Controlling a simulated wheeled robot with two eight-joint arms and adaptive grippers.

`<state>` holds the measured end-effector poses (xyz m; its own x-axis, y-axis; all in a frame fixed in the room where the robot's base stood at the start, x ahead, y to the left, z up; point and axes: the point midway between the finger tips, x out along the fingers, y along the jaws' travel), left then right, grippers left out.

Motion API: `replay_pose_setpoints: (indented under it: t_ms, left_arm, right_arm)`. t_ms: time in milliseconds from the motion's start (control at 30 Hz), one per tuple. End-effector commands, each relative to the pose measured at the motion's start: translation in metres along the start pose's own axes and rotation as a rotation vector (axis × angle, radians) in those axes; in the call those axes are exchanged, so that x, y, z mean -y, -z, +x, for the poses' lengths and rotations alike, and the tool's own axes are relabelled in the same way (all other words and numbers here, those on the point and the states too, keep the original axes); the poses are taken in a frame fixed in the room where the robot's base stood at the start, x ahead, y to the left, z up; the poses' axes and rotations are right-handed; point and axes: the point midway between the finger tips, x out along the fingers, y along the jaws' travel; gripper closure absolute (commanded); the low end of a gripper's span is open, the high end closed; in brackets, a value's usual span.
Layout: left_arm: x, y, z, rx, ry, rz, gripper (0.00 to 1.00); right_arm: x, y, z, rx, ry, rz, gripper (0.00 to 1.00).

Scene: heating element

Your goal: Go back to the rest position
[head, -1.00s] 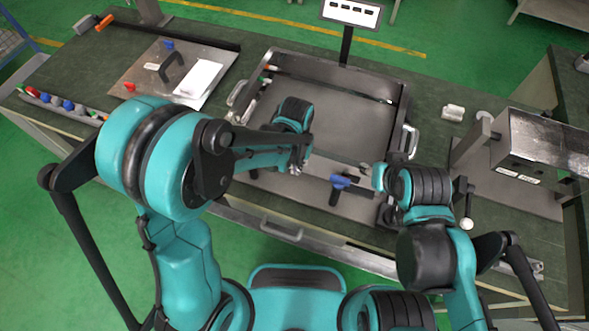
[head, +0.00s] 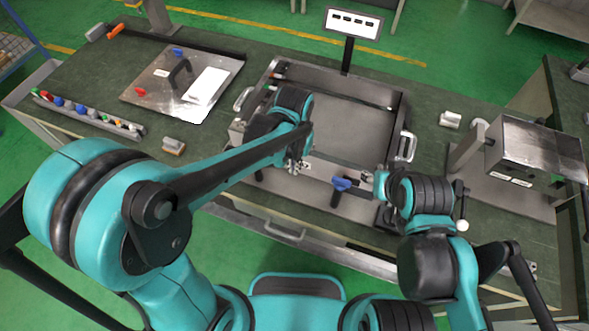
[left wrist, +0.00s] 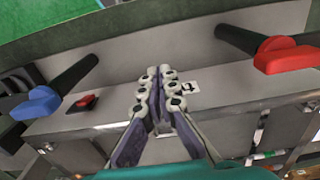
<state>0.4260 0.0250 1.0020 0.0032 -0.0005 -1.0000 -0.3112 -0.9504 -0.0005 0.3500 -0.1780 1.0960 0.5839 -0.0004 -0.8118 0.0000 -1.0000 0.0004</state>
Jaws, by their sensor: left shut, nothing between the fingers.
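My left gripper (head: 297,168) is shut and empty above the front edge of the metal tray fixture (head: 395,150). In the left wrist view its fingertips (left wrist: 158,90) are pressed together, with a small white label (left wrist: 189,87) just beside them. A blue-handled clamp (head: 341,184) stands on the fixture's front edge, to the right of my left gripper. The left wrist view shows a blue handle (left wrist: 38,102) at left and a red handle (left wrist: 285,56) at right.
A strip of coloured parts (head: 85,112) runs along the left edge. A metal box on a stand (head: 535,150) is at right. A small display (head: 353,23) stands behind.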

Motion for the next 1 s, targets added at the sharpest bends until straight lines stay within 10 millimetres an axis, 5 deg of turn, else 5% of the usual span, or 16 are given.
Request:
replay_pose_setpoints:
  t_ms: [467, 1000]
  left_arm:
    - [0.008, -0.005, -0.012, -0.027, -0.001, -0.016, 1.0]
    - [0.101, -0.092, -0.046, -0.47, 0.052, -0.242, 1.0]
  right_arm:
    - [0.0, -0.001, 0.002, 0.0, 0.0, 0.0, 0.58]
    - [0.0, -0.025, 0.035, 0.0, 0.0, 0.0, 0.58]
